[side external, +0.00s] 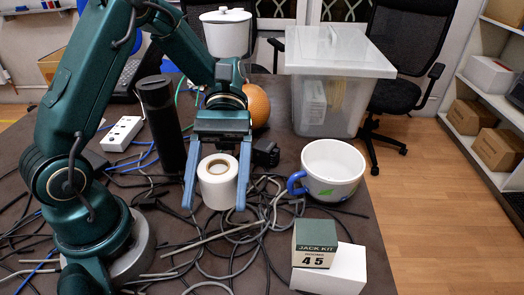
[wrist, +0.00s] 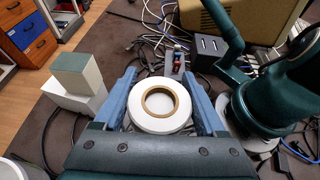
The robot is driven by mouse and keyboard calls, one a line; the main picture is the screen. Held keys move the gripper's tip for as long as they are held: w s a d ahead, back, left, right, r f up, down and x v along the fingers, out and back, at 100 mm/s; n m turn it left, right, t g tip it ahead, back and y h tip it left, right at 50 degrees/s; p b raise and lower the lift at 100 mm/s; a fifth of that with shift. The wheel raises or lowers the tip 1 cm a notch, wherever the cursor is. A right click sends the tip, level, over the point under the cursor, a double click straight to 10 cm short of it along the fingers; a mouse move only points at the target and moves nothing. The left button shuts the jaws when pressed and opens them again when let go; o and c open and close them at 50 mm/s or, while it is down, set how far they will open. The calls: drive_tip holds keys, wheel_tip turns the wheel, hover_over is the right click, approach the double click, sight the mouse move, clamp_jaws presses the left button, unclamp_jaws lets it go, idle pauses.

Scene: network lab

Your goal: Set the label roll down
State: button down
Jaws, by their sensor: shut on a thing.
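The label roll (side external: 218,190) is a white roll with a brown cardboard core. It is upright, its core opening facing up, between the two blue fingers of my gripper (side external: 216,205). My gripper is shut on it, with one finger along each side. In the wrist view the label roll (wrist: 160,122) sits between the fingers of my gripper (wrist: 160,95), with its ring-shaped top in full sight. Its lower edge is near the cable-strewn dark table; I cannot tell whether it touches.
A white mug (side external: 334,167) with a blue handle stands right of the roll. A green box marked "JACK KIT" (side external: 314,243) sits on a white box (side external: 335,272) in front. A black cylinder (side external: 161,125) stands left. Many loose cables (side external: 225,262) cover the table.

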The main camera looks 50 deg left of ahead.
drive_tip(key=shift+d+f, duration=0.1)
drive_tip(key=shift+d, duration=0.2)
drive_tip(key=x, duration=0.4)
drive_tip(key=w+f+x, duration=0.1)
drive_tip(key=x, duration=0.3)
drive_tip(key=f+x, duration=0.1)
drive_tip(key=x, duration=0.3)
drive_tip(key=shift+w+d, duration=0.2)
drive_tip(key=shift+d, duration=0.25)
drive_tip(key=shift+f, duration=2.1)
drive_tip(key=shift+f, duration=0.1)
unclamp_jaws()
